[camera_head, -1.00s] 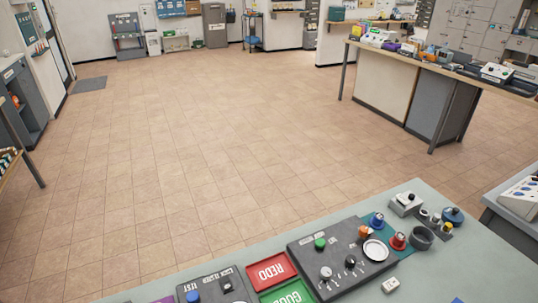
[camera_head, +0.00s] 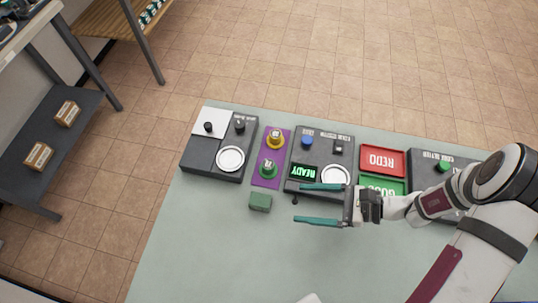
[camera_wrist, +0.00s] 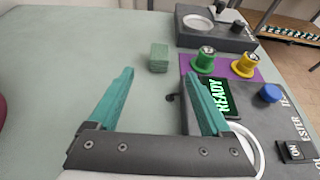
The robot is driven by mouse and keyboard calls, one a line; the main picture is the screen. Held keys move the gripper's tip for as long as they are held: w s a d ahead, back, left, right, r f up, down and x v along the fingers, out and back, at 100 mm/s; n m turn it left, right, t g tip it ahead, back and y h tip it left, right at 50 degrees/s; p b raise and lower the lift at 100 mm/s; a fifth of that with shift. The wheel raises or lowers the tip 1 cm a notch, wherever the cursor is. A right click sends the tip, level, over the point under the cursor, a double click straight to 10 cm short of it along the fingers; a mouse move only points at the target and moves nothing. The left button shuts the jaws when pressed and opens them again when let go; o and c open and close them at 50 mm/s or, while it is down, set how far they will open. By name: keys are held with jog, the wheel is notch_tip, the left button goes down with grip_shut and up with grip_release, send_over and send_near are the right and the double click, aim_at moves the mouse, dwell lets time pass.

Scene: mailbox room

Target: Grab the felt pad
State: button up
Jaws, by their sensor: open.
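A small green block (camera_head: 260,202), which looks like the felt pad, lies on the pale green table (camera_head: 220,255), in front of the purple mat. It also shows in the wrist view (camera_wrist: 158,57), beyond and roughly between my fingertips. My gripper (camera_head: 299,203) is open and empty. Its two teal fingers point left toward the block, with a gap between the tips and it. The fingers also show in the wrist view (camera_wrist: 160,76). Nothing hides the block.
A grey tester with a READY display (camera_head: 304,171) stands right beside the upper finger. A purple mat (camera_head: 266,184) holds yellow and green knobs behind the block. A dark device (camera_head: 205,165) stands further left. Red (camera_head: 382,160) and green trays lie right. The table's front is clear.

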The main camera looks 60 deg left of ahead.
aim_at(266, 201)
jog(key=x, duration=1.2)
jog(key=shift+d+f, duration=0.1)
jog(key=shift+f, duration=0.15)
grip_shut()
jog(key=shift+r, duration=0.1)
